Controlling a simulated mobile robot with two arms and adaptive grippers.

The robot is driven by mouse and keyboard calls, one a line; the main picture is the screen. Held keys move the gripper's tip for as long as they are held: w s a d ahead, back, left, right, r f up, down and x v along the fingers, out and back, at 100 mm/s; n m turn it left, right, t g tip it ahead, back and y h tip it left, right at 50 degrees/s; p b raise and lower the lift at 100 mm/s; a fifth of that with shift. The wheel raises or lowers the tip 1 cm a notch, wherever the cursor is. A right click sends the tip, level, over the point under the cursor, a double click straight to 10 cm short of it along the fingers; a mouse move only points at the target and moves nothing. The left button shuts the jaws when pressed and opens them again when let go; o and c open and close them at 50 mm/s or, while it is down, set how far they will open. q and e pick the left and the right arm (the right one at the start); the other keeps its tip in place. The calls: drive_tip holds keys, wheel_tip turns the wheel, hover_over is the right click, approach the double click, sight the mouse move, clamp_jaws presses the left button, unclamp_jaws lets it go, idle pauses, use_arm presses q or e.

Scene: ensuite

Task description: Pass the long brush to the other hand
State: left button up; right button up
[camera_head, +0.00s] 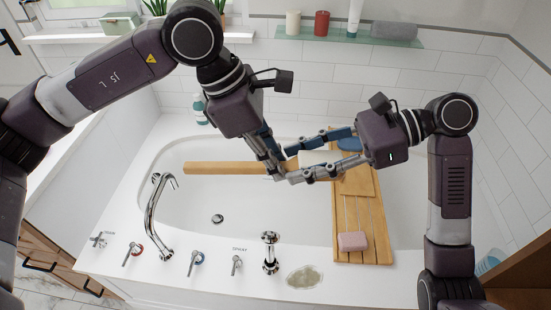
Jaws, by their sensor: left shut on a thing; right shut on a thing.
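The long brush (222,169) is held level above the bathtub, its light wooden handle reaching out to the left. My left gripper (277,168) comes down from above and is shut on the brush. My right gripper (282,168) reaches in from the right and is also shut on the brush, with its fingers close to those of the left gripper. The fingers hide the middle of the brush. A pale block (318,157) shows between the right gripper's fingers; I cannot tell whether it is the brush's bristle head.
A wooden bath tray (366,222) lies across the tub's right part, with a pink soap bar (353,241) on it. The tub's faucet (155,210) and several handles stand along the front rim. A glass shelf (345,36) holds candles and a grey towel (381,29).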

drive_tip(key=o, duration=1.3)
